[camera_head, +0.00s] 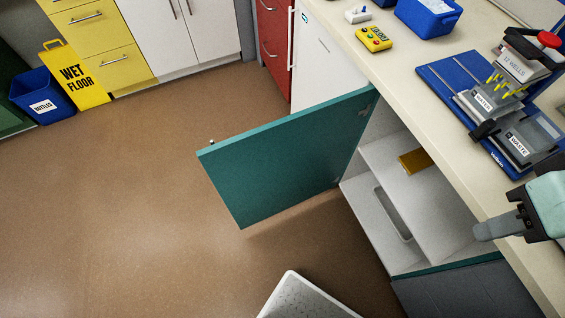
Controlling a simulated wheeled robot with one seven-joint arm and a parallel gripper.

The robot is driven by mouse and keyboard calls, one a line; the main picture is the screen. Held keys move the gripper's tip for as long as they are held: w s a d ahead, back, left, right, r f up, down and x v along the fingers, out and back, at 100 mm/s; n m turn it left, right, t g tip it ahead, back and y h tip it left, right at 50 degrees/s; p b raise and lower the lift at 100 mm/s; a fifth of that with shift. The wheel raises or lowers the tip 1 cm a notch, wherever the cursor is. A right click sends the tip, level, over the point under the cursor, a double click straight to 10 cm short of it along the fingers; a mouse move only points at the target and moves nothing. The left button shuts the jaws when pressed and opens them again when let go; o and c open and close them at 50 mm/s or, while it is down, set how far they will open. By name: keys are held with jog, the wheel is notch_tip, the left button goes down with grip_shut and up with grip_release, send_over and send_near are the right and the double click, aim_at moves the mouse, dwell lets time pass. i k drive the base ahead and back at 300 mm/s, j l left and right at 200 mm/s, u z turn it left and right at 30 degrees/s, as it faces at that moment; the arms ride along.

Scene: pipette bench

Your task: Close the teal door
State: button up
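The teal door (290,158) stands wide open, swung out from the cabinet under the bench over the brown floor. Its free edge is on the left, with a small knob (212,142) showing just above the top edge there. Its hinge side is on the right, against the cabinet (418,204). The open cabinet shows white shelves with a yellow item (415,161) on one. My gripper (482,231) is at the right, over the bench's front edge near the cabinet opening, well apart from the door. Its grey fingers overlap in this view, so whether they are open cannot be told.
The bench top (405,75) carries a blue mat (437,82) with racks, a yellow device (374,39) and a blue tub (428,18). A wet floor sign (80,75) and blue bin (43,95) stand far left. The floor (130,210) left of the door is clear.

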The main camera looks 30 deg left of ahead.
aim_at(262, 172)
jog(key=k+j+z, duration=0.1)
jog(key=j, duration=0.35)
jog(key=k+j+z, duration=0.1)
jog(key=k+j, duration=0.25)
jog(key=k+j+z, duration=0.15)
jog(key=j, duration=0.4)
jog(key=k+j+z, duration=0.1)
jog(key=k+j, duration=0.25)
jog(key=k+j+z, duration=0.1)
jog(key=j, duration=0.25)
jog(key=k+j+z, duration=0.1)
jog(key=j, duration=0.2)
jog(key=k+j+z, duration=0.1)
jog(key=j, duration=0.25)
jog(key=k+j+z, duration=0.1)
jog(key=j+z, duration=0.25)
jog(key=j, duration=1.35)
jog(key=k+j+u, duration=0.1)
jog(key=u, duration=0.15)
jog(key=k+j+u, duration=0.25)
jog(key=i+l, duration=0.1)
jog(key=l, duration=0.05)
